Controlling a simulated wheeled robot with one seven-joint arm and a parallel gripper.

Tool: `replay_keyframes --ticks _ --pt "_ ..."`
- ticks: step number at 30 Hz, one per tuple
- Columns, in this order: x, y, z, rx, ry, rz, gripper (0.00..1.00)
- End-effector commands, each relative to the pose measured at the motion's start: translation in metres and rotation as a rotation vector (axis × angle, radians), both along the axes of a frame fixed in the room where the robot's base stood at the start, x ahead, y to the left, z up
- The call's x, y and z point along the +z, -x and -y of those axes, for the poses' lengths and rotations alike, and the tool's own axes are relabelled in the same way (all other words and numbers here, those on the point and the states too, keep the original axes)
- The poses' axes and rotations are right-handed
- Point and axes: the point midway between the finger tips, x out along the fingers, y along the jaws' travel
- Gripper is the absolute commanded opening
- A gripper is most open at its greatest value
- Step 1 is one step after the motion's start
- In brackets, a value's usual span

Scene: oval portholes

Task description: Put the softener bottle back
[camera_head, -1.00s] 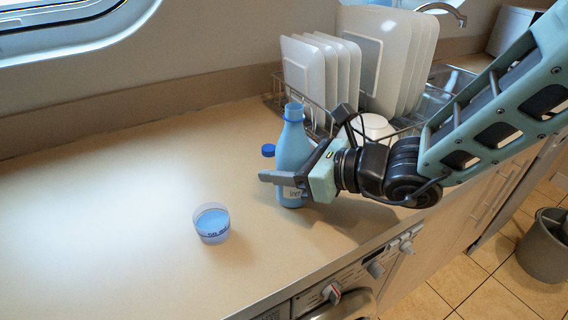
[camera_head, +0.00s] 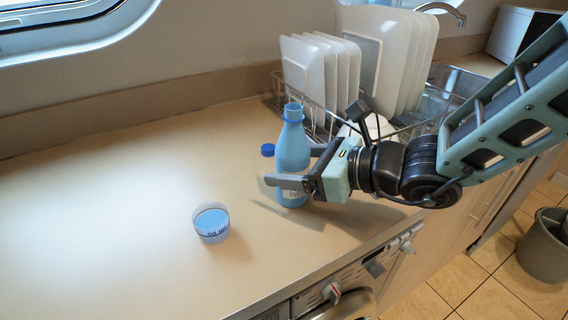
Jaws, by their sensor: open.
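The blue softener bottle (camera_head: 292,146) stands upright and uncapped on the counter, in front of the dish rack. A small blue cap (camera_head: 268,150) shows just left of the bottle. My gripper (camera_head: 290,166) is open, coming from the right at the bottle's lower half. One finger passes in front of the bottle and hides part of its label; the other is at its right side, partly behind it. I cannot tell whether the fingers touch it. A clear measuring cup (camera_head: 211,224) with blue liquid stands apart at the front left.
A wire dish rack (camera_head: 318,118) with several white plates (camera_head: 385,55) stands behind my gripper, close to it. The sink is at the back right. The counter (camera_head: 100,200) is clear on the left. Its front edge runs above a washing machine (camera_head: 335,292).

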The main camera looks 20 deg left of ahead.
Motion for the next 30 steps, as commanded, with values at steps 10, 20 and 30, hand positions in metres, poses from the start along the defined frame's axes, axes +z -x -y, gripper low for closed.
replay_keyframes --ticks 10,20,30 --pt "0.021 0.009 0.070 -0.003 0.000 0.001 0.72" --pt "0.029 0.013 0.095 0.000 0.001 -0.001 0.72" --pt "0.026 0.051 0.096 0.179 0.081 0.107 0.72"
